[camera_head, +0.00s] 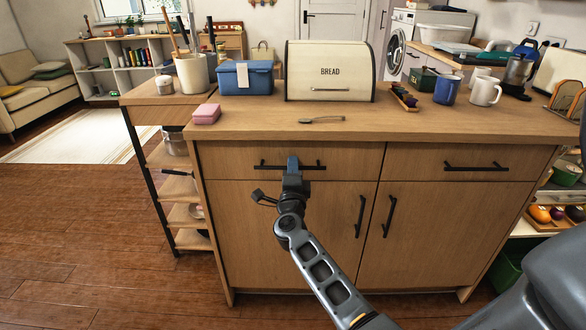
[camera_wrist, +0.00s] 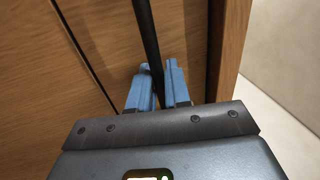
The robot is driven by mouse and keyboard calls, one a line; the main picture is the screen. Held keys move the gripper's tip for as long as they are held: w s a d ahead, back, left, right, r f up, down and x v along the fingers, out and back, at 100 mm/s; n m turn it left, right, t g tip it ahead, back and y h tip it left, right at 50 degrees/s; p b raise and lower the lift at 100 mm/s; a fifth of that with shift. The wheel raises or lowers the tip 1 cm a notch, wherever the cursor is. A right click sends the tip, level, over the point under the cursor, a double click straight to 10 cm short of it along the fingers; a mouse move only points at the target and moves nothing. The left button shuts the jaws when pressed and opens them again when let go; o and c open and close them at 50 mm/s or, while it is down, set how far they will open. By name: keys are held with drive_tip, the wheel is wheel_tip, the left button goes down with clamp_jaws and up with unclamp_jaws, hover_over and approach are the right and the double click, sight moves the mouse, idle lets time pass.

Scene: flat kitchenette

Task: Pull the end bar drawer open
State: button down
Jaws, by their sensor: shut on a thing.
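The end bar drawer (camera_head: 225,160) is the wooden drawer at the upper left of the counter cabinet in the head view. Its front looks flush with the cabinet. Its black bar handle (camera_head: 315,167) runs level across the front. My gripper (camera_head: 292,165) is at the middle of this bar. In the wrist view, the bar (camera_wrist: 146,35) runs down between the blue fingers of my gripper (camera_wrist: 158,88), which are shut on it. The lower part of the bar is hidden by the fingers and the gripper body.
A second drawer (camera_head: 435,161) is to the right. Two doors with upright black handles are below. Wooden floor (camera_head: 90,240) is clear at the left.

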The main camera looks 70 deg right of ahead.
drive_tip(key=shift+a, duration=0.1)
drive_tip(key=r+p+v, duration=0.2)
drive_tip(key=v, duration=1.1)
drive_tip(key=a+r+p+v, duration=0.1)
drive_tip(key=r+p+v, duration=0.1)
drive_tip(key=v, duration=1.1)
drive_tip(key=shift+s+a+r+p, duration=0.25)
drive_tip(key=shift+s+r+p, duration=0.15)
drive_tip(key=shift+s+r, duration=0.1)
drive_tip(key=c, duration=1.3)
unclamp_jaws()
drive_tip(key=shift+w, duration=0.1)
drive_tip(key=shift+c, duration=0.2)
drive_tip(key=b+v, duration=0.1)
drive_tip(key=v, duration=0.6)
drive_tip(key=shift+s+a, duration=0.25)
drive_tip(key=shift+a, duration=0.1)
